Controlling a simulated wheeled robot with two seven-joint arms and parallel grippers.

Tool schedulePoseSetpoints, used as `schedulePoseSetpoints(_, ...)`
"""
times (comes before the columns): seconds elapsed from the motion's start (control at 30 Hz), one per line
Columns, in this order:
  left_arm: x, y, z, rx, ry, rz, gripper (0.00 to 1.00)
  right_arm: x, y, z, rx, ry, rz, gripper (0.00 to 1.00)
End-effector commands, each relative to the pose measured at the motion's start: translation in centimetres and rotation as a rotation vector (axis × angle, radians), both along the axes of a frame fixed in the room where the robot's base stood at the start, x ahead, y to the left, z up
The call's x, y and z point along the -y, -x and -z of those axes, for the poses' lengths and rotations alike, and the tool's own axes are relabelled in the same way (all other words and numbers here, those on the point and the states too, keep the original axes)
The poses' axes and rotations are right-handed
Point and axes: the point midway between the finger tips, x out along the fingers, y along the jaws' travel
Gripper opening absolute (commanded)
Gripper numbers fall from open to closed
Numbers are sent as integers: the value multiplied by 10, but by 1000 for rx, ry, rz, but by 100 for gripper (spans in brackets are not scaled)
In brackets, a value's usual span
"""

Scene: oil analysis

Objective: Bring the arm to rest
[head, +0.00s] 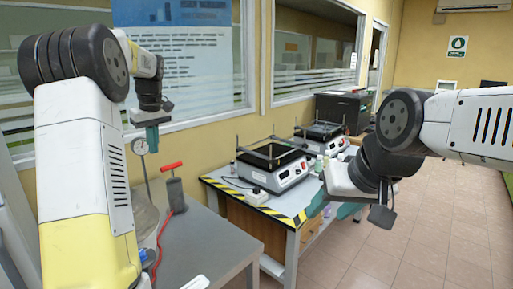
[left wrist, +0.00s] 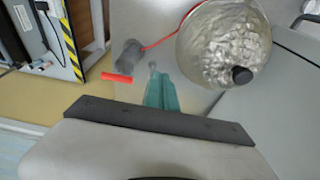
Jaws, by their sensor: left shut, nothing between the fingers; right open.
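My left arm is raised at the left of the head view. Its gripper (head: 152,138) hangs with teal fingers pointing down, above the grey table and close to the pressure gauge. In the left wrist view the left gripper (left wrist: 162,91) has its teal fingers together with nothing between them. My right arm comes in from the right of the head view. Its gripper (head: 334,205) points down in front of the workbench, with teal fingers apart and partly hidden by the wrist. I see nothing held in it.
The grey table (head: 205,245) carries a hand pump with a red handle (head: 172,167), a gauge (head: 140,146) and a rounded metallic vessel (left wrist: 225,45). A workbench with yellow-black edging (head: 235,192) holds two hotplate-like devices (head: 275,165). Tiled floor (head: 440,220) is open at right.

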Motion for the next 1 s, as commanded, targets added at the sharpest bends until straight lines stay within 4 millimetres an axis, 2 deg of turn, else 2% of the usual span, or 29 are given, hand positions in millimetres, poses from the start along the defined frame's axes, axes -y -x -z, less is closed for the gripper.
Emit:
schedulePoseSetpoints(0.27,20,23,-14,26,16,80,0,0,0,0,-1,0,0,50)
schedulePoseSetpoints(0.47,44,53,-28,63,30,179,0,0,0,0,-2,0,0,50)
schedulePoseSetpoints(0.57,59,75,-36,88,39,245,0,0,0,0,-2,0,0,50)
schedulePoseSetpoints(0.67,79,105,-42,124,46,330,0,0,0,0,-2,0,0,50)
schedulePoseSetpoints(0.77,104,146,-46,173,51,440,0,0,0,0,-2,0,0,50)
schedulePoseSetpoints(0.87,129,190,-41,224,51,555,0,0,0,0,-2,0,0,50)
schedulePoseSetpoints(1.0,157,247,-23,295,40,701,0,0,0,0,-2,0,0,50)
